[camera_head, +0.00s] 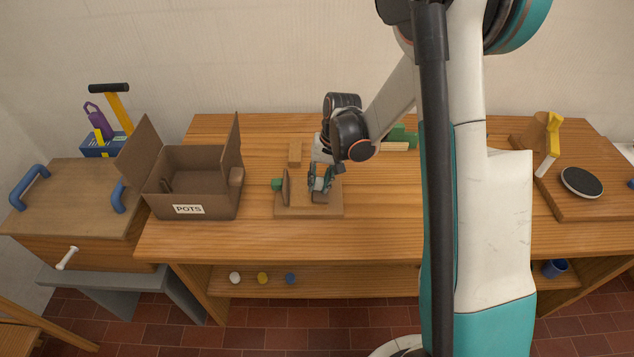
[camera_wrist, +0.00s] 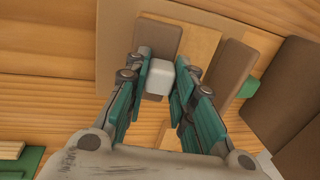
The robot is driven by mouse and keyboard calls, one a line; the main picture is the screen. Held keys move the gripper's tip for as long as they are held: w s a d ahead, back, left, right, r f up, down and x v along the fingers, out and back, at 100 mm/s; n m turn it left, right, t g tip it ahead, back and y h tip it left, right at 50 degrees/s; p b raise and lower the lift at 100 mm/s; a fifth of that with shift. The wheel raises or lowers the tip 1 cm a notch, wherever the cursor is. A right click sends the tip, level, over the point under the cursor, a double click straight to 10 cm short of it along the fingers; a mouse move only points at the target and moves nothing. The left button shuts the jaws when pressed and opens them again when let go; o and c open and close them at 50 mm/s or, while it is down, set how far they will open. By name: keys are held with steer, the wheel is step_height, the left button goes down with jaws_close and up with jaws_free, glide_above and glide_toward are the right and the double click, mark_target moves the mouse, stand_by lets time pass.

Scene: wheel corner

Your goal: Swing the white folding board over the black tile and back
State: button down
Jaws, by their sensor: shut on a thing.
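My gripper (camera_head: 320,184) is over a small wooden fixture (camera_head: 308,211) on the bench. In the wrist view my gripper (camera_wrist: 162,82) is shut on a small white block (camera_wrist: 159,77), with a finger on each side of it. The block is by a brown wooden piece (camera_wrist: 160,37) on the fixture's board. An upright brown plate (camera_head: 286,187) with a green knob (camera_head: 277,184) stands beside my gripper. I cannot make out a white folding board or a square black tile. A round black disc (camera_head: 582,181) lies on a wooden board at the right, far from my gripper.
An open cardboard box (camera_head: 190,207) marked POTS stands left of the fixture. A wooden block (camera_head: 295,153) lies behind it, and a green piece (camera_head: 403,136) lies farther back. A yellow-handled upright thing (camera_head: 551,143) stands at the right. The bench front before the fixture is clear.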

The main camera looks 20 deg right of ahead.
steer(key=d+y+b, duration=0.1)
steer(key=y, duration=0.1)
steer(key=d+t+y+b, duration=0.1)
steer(key=y+b, duration=0.1)
steer(key=shift+s+d, duration=0.15)
steer(key=shift+s, duration=0.15)
steer(key=y+b, duration=0.1)
steer(key=d+t+y+b, duration=0.1)
steer(key=y+b, duration=0.1)
steer(key=d+y+b, duration=0.1)
steer(key=b, duration=0.1)
steer(key=shift+s+d+f+t+y, duration=0.1)
steer(key=shift+s+f+t+y, duration=0.05)
steer(key=shift+s+t+y, duration=0.2)
steer(key=y, duration=0.1)
steer(key=d+y+b, duration=0.1)
steer(key=t+y+b, duration=0.1)
steer(key=shift+s+d+f, duration=0.15)
steer(key=shift+s+f, duration=0.05)
steer(key=shift+s, duration=0.05)
steer(key=shift+s+d+f+t+y, duration=0.1)
steer(key=shift+d+f+t+y, duration=0.15)
steer(key=shift+y, duration=0.45)
steer(key=shift+s+d+f+t+y, duration=0.1)
steer(key=shift+d+t+y, duration=0.1)
steer(key=shift+y, duration=0.45)
steer(key=c, duration=1.4)
jaws_free()
steer(key=shift+o, duration=0.2)
steer(key=shift+v, duration=3.65)
